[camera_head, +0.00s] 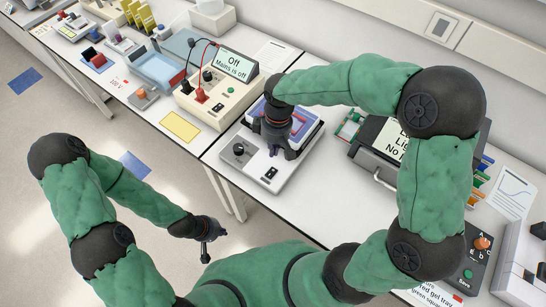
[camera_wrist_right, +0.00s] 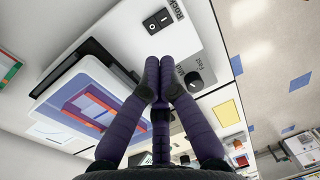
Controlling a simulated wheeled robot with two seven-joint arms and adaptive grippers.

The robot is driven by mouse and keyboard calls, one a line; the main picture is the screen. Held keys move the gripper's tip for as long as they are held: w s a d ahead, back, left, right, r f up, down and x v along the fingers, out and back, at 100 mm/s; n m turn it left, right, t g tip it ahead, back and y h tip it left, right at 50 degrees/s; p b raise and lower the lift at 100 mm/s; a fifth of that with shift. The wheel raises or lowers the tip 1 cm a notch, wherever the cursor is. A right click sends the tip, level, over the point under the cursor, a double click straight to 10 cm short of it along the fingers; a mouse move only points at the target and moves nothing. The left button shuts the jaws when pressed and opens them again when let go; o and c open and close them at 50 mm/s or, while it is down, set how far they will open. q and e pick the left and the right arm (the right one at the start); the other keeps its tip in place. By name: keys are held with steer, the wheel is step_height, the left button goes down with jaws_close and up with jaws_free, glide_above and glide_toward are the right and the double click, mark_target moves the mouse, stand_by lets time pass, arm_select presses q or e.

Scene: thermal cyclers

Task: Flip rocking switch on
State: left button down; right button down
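The rocker (camera_head: 242,166) is a pale box with a blue-rimmed tray (camera_wrist_right: 95,105) on top, holding a red-and-blue piece. Its black rocking switch (camera_wrist_right: 157,20) is on the front panel, near the knob (camera_wrist_right: 194,81); it also shows in the head view (camera_head: 270,173). I cannot tell which side is pressed. My right gripper (camera_wrist_right: 160,66) is over the rocker, its fingertips together and empty, between switch and knob in the wrist view, apparently clear of the switch. It covers part of the tray in the head view (camera_head: 279,150). My left gripper (camera_head: 206,250) hangs away from the bench; its fingers are too small to judge.
Left of the rocker stands a power supply (camera_head: 226,91) with a sign reading "Mains is off" and red and black leads. A yellow pad (camera_head: 180,126) lies before it. A dark lidded instrument (camera_head: 378,150) stands to the right, partly behind my right arm. The bench front edge is close.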

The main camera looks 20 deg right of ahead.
mark_target(270, 174)
steer(key=shift+d+r, duration=0.15)
steer(key=shift+r, duration=1.3)
steer(key=b, duration=0.6)
steer(key=shift+s+r, duration=0.1)
steer(key=shift+r, duration=0.1)
steer(key=f+b, duration=0.1)
steer(key=f, duration=0.3)
steer(key=a+f+b, duration=0.1)
steer(key=f, duration=0.4)
steer(key=s+f+b, duration=0.1)
steer(key=f+b, duration=0.1)
steer(key=f, duration=0.2)
steer(key=shift+a+f, duration=0.3)
steer(key=shift+f, duration=0.15)
